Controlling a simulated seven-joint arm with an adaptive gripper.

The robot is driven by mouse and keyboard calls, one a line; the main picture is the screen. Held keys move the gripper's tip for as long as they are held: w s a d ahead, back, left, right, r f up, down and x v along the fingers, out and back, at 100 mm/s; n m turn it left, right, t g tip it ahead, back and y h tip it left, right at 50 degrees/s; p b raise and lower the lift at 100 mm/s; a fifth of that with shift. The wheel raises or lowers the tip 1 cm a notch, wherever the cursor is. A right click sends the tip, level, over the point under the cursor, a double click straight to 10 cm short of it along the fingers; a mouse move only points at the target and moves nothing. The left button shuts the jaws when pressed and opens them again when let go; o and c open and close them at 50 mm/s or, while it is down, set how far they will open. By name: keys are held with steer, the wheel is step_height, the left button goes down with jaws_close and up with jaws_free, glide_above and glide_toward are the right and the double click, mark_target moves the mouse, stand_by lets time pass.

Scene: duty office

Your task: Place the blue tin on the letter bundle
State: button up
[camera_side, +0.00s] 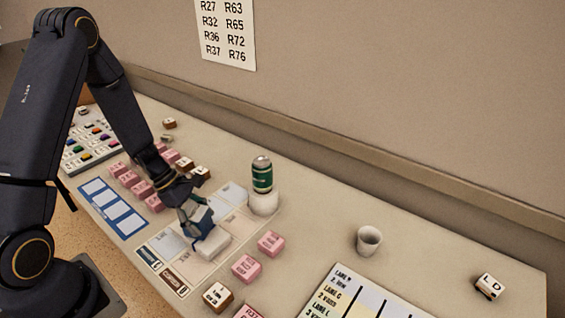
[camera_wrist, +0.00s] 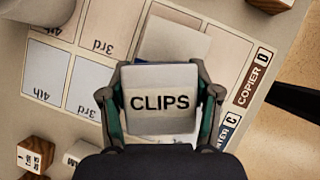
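The blue tin (camera_side: 203,216) is between the fingers of my gripper (camera_side: 194,214). In the wrist view its pale top (camera_wrist: 160,97) reads CLIPS, and a gripper finger (camera_wrist: 160,78) presses on each side of it. The letter bundle (camera_side: 213,244) is a white block lying on the printed sheet, just below and in front of the tin. In the wrist view the bundle (camera_wrist: 177,42) shows beyond the tin, partly covered by it. I cannot tell whether the tin touches the bundle.
Pink blocks (camera_side: 247,268) lie to the right and others to the left. A white cup (camera_side: 369,240) and a lane chart (camera_side: 350,300) are further right. Clear table lies between cup and can.

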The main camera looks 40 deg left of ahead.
steer(key=o, duration=0.5)
steer(key=d+v, duration=0.1)
steer(key=v, duration=1.2)
steer(key=shift+s+d+r+m+t+y, duration=0.75)
steer(key=shift+s+d+r+m, duration=1.05)
steer(key=shift+r+m, duration=1.55)
steer(key=shift+s+d+r+m+t+y, duration=0.4)
steer(key=shift+s+d+r+m+y, duration=1.2)
steer(key=shift+m, duration=2.5)
steer(key=shift+s+d+r+m+t+y, duration=0.5)
steer(key=shift+s+d+r+m, duration=1.4)
steer(key=shift+r+m, duration=1.9)
steer(key=shift+w+d, duration=0.2)
steer(key=shift+w, duration=0.05)
